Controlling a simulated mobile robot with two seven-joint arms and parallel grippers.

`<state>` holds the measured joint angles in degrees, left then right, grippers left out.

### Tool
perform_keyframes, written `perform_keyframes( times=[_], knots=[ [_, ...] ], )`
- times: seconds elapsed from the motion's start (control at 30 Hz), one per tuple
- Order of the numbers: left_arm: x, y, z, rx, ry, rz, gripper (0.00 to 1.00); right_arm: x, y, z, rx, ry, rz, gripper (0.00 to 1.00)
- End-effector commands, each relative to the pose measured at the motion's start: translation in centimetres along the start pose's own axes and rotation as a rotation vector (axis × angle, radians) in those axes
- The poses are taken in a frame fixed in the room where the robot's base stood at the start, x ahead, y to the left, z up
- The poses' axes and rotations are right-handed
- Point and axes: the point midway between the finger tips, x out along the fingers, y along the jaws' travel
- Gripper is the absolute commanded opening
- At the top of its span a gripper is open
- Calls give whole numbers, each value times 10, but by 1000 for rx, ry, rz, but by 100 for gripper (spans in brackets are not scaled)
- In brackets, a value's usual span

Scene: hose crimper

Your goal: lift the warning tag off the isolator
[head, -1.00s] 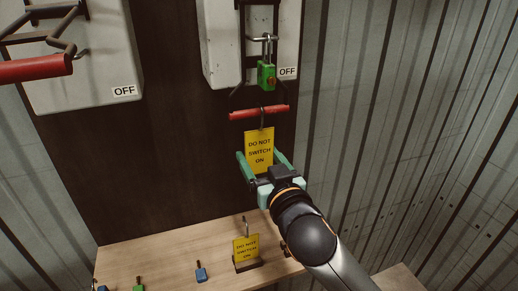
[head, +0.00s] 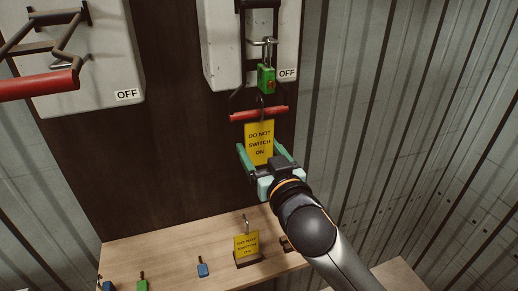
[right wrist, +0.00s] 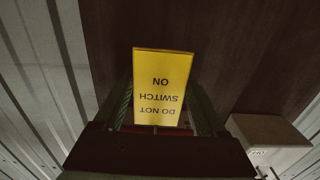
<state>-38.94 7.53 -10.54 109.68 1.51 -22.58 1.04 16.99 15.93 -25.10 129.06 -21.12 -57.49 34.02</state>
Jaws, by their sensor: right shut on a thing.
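The yellow warning tag (head: 259,136), reading "DO NOT SWITCH ON", is upright at the red handle (head: 247,115) of the right-hand isolator (head: 222,45). Its dark hook shows behind and above the handle; I cannot tell whether they touch. My right gripper (head: 260,152) is shut on the lower part of the tag. In the right wrist view the tag (right wrist: 161,80) appears upside down between the green fingers (right wrist: 162,108). A green padlock (head: 266,78) hangs on the isolator above the handle. My left gripper is not in view.
A second isolator (head: 95,70) with a red handle (head: 40,84) is at the left. A corrugated wall (head: 400,110) bounds the right.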

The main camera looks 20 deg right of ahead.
Motion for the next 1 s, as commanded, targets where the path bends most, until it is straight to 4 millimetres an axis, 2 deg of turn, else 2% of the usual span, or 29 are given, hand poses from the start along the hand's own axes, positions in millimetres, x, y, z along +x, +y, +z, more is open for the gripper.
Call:
perform_keyframes(
  times=[1.0],
  knots=[
    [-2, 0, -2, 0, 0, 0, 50, -50, 0, 1, 0, -1, -1, 29]
  ],
)
